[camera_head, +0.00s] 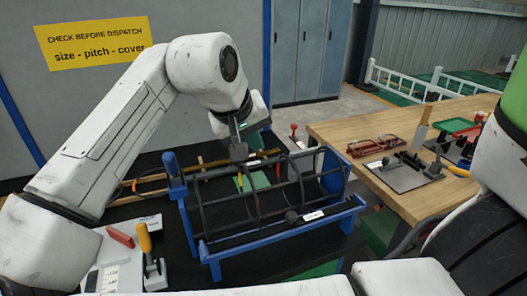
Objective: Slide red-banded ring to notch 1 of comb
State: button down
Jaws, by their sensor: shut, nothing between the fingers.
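The dark rebar cage (262,208) lies across a blue stand (286,236), with several dark hoops around its long bars. One hoop (252,199) crosses near the middle of the cage. I cannot make out a red band on any hoop, so I cannot tell which is the red-banded ring. A long yellowish strip (215,162) runs behind the cage; I cannot tell whether it is the comb, and no numbered notch is readable. My gripper (239,155) points down over the back of the cage, left of its middle. It is shut and empty; its arm hides part of the background.
A yellow-handled tool (145,240) and a red block (120,237) are at front left. Blue posts rise at the stand's ends. A wooden table (405,205) with a grey board (408,177) and tools stands to the right.

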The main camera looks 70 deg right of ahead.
jog(key=s+d+f+p, duration=0.1)
jog(key=s+d+f, duration=0.3)
jog(key=d+f, duration=0.4)
jog(key=shift+f, duration=0.4)
jog(key=shift+s+p, duration=0.1)
jog(key=shift+p, duration=0.25)
jog(key=shift+s+d+f, duration=0.1)
jog(key=shift+s+d, duration=0.2)
jog(key=shift+d, duration=0.05)
jog(key=shift+w+p, duration=0.1)
jog(key=shift+p, duration=0.25)
